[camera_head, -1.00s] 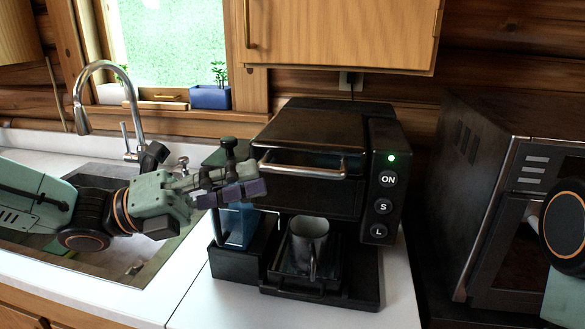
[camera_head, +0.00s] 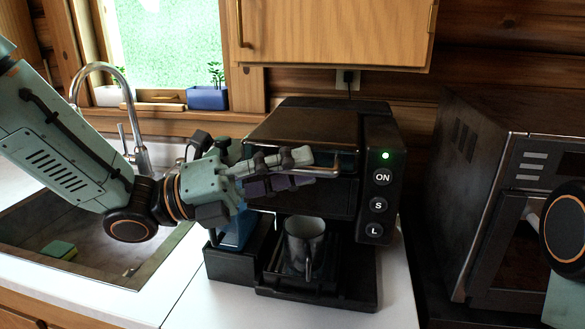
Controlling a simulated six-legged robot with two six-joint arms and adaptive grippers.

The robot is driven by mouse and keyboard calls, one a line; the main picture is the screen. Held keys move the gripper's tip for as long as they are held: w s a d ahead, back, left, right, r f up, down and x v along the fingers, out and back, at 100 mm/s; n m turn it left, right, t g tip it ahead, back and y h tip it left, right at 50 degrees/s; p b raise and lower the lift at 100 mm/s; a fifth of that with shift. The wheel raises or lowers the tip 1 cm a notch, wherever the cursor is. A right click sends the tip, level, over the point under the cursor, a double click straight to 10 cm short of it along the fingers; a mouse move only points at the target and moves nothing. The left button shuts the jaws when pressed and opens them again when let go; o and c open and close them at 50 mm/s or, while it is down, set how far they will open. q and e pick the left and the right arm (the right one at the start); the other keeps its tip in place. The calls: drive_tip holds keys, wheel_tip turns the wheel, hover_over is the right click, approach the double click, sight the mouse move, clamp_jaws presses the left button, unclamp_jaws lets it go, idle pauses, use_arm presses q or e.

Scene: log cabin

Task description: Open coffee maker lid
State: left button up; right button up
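The black coffee maker (camera_head: 372,140) stands on the white counter, with a green light and buttons marked ON, S and L on its right side. Its lid (camera_head: 305,127) looks down, with a metal bar handle (camera_head: 328,173) along the front edge. A grey metal mug (camera_head: 305,240) stands under it on the drip tray. My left gripper (camera_head: 305,167) reaches in from the left, its fingers in front of the lid's front edge and overlapping the handle's left part. I cannot tell whether the fingers touch the handle or how far apart they are. My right gripper is not visible.
A sink (camera_head: 100,262) with a tall faucet (camera_head: 75,90) lies left. A microwave (camera_head: 520,200) stands right. A wooden cabinet (camera_head: 335,30) hangs above the coffee maker. A blue container (camera_head: 236,232) sits in a black holder beside the mug. Bare counter (camera_head: 210,305) shows in front.

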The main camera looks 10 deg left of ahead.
use_arm(q)
drive_tip(key=shift+s+a+r, duration=0.15)
drive_tip(key=shift+s+a, duration=0.1)
drive_tip(key=shift+s, duration=0.05)
drive_tip(key=shift+w+d, duration=0.25)
drive_tip(key=shift+d, duration=0.05)
drive_tip(key=c, duration=0.3)
drive_tip(key=shift+a, duration=0.1)
clamp_jaws()
drive_tip(key=shift+s, duration=0.1)
